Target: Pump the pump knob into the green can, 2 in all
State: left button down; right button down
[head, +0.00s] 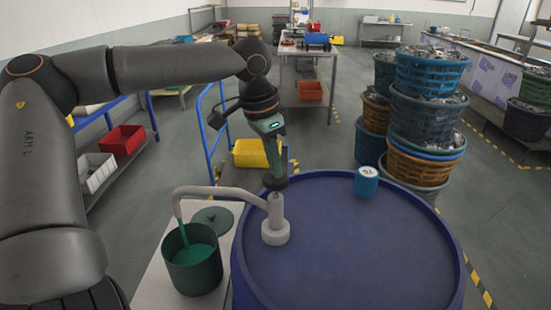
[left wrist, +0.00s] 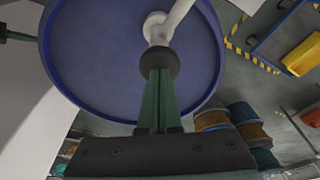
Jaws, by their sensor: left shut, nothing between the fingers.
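The dark round pump knob (head: 275,182) tops the grey pump (head: 276,222) on the blue drum (head: 350,240). My left gripper (head: 274,166) is shut and empty, pointing down with its fingertips at the knob's top; they seem to touch it. In the left wrist view, the closed green fingers (left wrist: 158,82) reach the knob (left wrist: 158,63). The pump's grey spout (head: 210,190) bends left and down over the open green can (head: 193,272). A green streak shows between the spout's end and the green contents. My right gripper is not in view.
A dark green lid (head: 213,216) lies behind the can on a pale surface (head: 160,285). A small blue can (head: 366,182) stands on the drum's far right edge. Stacked baskets (head: 425,110) stand behind on the right. A yellow bin (head: 255,153) is behind the pump.

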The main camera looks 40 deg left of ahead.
pick_arm(q)
jog(key=shift+s+f, duration=0.1)
jog(key=shift+f, duration=0.4)
jog(key=shift+w+p+v, duration=0.1)
jog(key=shift+p+v, duration=0.2)
jog(key=shift+v, duration=0.3)
jog(key=shift+w+p+v, duration=0.15)
jog(key=shift+p+v, duration=0.15)
jog(key=shift+v, duration=0.3)
jog(key=shift+w+d+v, duration=0.1)
jog(key=shift+w+v, duration=0.1)
jog(key=shift+v, duration=0.85)
jog(key=shift+w+d+v, duration=0.15)
jog(key=shift+w+v, duration=0.05)
jog(key=shift+v, duration=0.85)
jog(key=shift+w+r, duration=0.1)
jog(key=w+v, duration=0.1)
jog(key=v, duration=0.5)
jog(key=shift+d, duration=0.2)
jog(key=shift+r, duration=0.1)
